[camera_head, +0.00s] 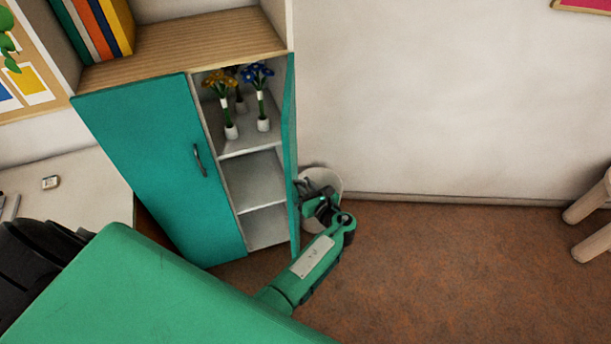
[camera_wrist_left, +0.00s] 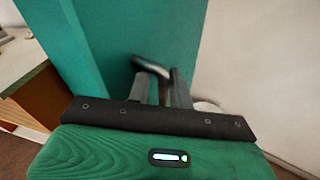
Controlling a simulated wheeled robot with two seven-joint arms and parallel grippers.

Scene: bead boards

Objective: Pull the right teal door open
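The right teal door (camera_head: 290,150) stands swung out from the cabinet and shows nearly edge-on in the head view. In the left wrist view its teal face (camera_wrist_left: 110,40) fills the upper middle, with a dark handle (camera_wrist_left: 150,66) on it. My left gripper (camera_head: 309,190) is at this door's outer side. In the wrist view its two fingers (camera_wrist_left: 160,88) are close together with the handle between their tips; they look shut on it. The fingertip contact is partly hidden. The left teal door (camera_head: 150,150) is closed, with a dark handle. My right gripper is not in view.
The open right half shows grey shelves (camera_head: 256,183) and small vases of flowers (camera_head: 263,124). A white round object (camera_head: 335,184) stands behind my left gripper by the wall. Wooden furniture legs (camera_head: 590,225) are at far right. The brown floor (camera_head: 450,270) between is clear.

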